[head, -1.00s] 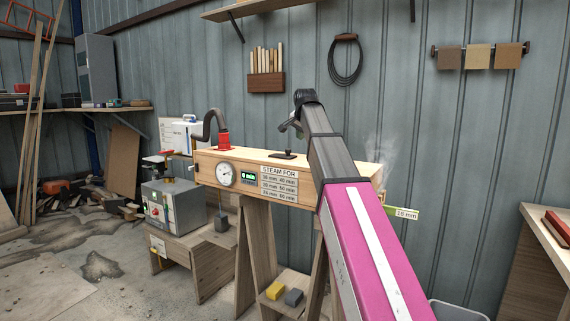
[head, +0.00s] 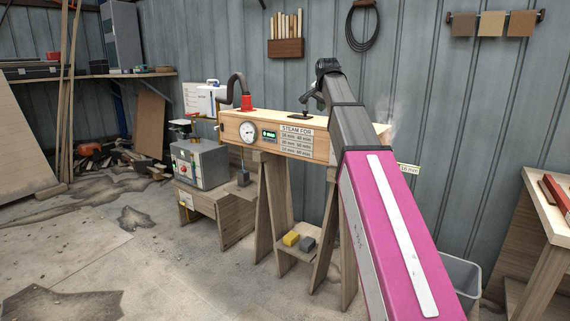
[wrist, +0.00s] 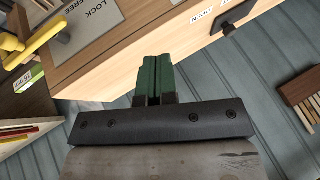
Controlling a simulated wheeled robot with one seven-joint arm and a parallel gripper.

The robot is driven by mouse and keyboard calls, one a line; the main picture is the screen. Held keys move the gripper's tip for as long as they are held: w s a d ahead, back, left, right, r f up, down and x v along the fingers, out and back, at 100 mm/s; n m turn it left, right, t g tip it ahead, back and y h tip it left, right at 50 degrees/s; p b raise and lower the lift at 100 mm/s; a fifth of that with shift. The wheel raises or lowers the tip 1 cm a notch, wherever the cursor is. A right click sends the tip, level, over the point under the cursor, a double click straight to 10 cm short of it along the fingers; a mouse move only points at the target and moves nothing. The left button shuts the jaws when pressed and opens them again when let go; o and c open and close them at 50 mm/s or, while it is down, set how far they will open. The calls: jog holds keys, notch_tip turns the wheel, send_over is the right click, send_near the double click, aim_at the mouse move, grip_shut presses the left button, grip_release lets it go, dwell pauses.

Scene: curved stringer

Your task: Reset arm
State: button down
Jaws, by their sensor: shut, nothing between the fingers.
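My gripper (wrist: 153,80) shows in the wrist view as two green fingers pressed together, with nothing between them. In the head view my magenta and grey arm reaches up and away in front of the wooden steam box (head: 262,132), and its far end is beside the box's top. The gripper fingers (head: 312,97) appear small there, above the box. In the wrist view the pale wooden box (wrist: 190,42) lies beyond the fingers, with a black handle (wrist: 233,17) and an "OPEN" label.
Trestles (head: 275,205) hold the box up. A grey bin (head: 460,275) and a workbench (head: 545,205) are at right. The floor at left is open.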

jog(key=s+d+f+n+g, duration=0.1)
jog(key=s+f, duration=0.2)
jog(key=f, duration=0.8)
jog(key=s+d+f+n+g, duration=0.15)
jog(key=s+f, duration=0.25)
jog(key=f, duration=0.6)
jog(key=s+f+n+g, duration=0.1)
jog(key=s+f, duration=0.2)
jog(key=f, duration=0.8)
jog(key=s+d+f+n+g, duration=0.2)
jog(key=s+f+n, duration=0.3)
jog(key=s+f, duration=1.7)
notch_tip(320, 180, down, 3)
jog(key=shift+s+f+g, duration=0.1)
jog(key=shift+s+g, duration=0.2)
jog(key=shift+g, duration=0.55)
